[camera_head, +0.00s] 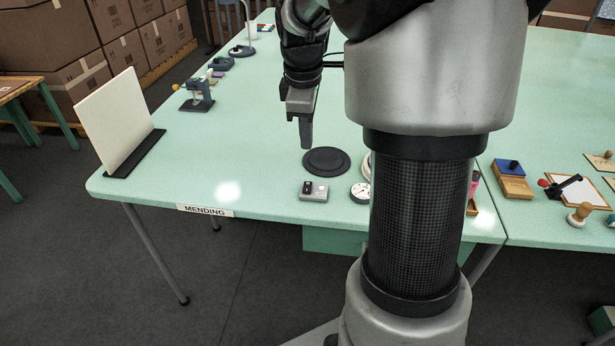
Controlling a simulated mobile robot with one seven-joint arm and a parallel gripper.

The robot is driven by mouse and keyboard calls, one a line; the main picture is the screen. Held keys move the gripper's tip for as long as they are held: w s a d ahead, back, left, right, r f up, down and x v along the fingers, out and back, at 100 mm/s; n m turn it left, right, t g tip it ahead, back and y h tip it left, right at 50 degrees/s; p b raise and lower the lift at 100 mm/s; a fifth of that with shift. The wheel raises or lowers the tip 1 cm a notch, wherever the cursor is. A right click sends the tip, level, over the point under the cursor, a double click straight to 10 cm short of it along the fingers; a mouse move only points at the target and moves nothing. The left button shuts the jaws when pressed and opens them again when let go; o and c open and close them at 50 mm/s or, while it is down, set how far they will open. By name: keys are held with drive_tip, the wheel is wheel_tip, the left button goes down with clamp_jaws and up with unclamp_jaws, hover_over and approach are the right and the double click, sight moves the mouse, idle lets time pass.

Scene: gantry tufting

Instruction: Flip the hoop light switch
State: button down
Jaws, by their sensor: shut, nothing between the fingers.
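A small grey box with a dark rocker or toggle (314,190) sits near the front edge of the mint-green table; it looks like the hoop light switch. The position of its toggle is too small to read. My gripper (305,146) points down above the table, behind the switch box and apart from it. Its fingers are shut and empty. A round black disc (326,161) lies just behind the switch box, close to the fingertips.
A white upright panel in a black base (121,118) stands at the left. Stamps and pads (512,183) lie at the right. The table (240,150) is clear left of the switch.

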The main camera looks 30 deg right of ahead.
sight(308, 184)
drive_tip(key=f+b, duration=0.1)
drive_tip(key=f, duration=0.3)
drive_tip(key=w+d+f+b, duration=0.1)
drive_tip(key=f, duration=0.4)
drive_tip(key=w+f+b, duration=0.1)
drive_tip(key=f+b, duration=0.1)
drive_tip(key=f, duration=0.3)
drive_tip(key=shift+w+d, duration=0.1)
drive_tip(key=shift+d, duration=0.15)
drive_tip(key=shift+r, duration=0.1)
